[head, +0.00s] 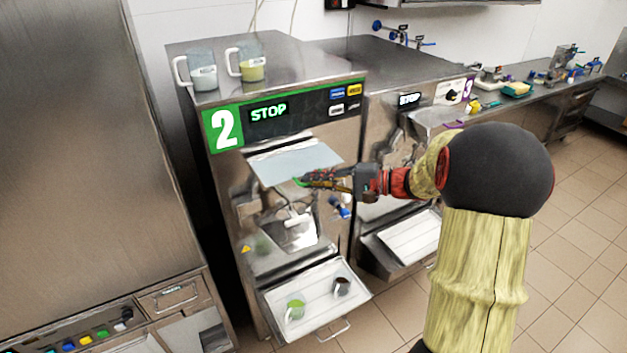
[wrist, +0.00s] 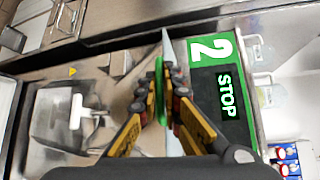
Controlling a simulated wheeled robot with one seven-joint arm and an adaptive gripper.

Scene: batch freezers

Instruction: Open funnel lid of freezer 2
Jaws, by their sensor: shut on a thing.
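Freezer 2 (head: 195,130) stands in the middle of the head view, with a green "2" label and a STOP display on its front. Its funnel lid (head: 290,163) is a pale flat plate below the display, tilted out from the front. My gripper (head: 303,181) is at the lid's front edge. In the wrist view my gripper (wrist: 163,85) is shut on the green handle (wrist: 159,90) of the funnel lid, and the lid appears nearly edge-on. How far the lid is raised is hard to tell.
Two measuring jugs (head: 250,66) stand on top of freezer 2. Freezer 3 (head: 400,75) is close on the right. Open tiled floor (head: 575,250) lies at the right.

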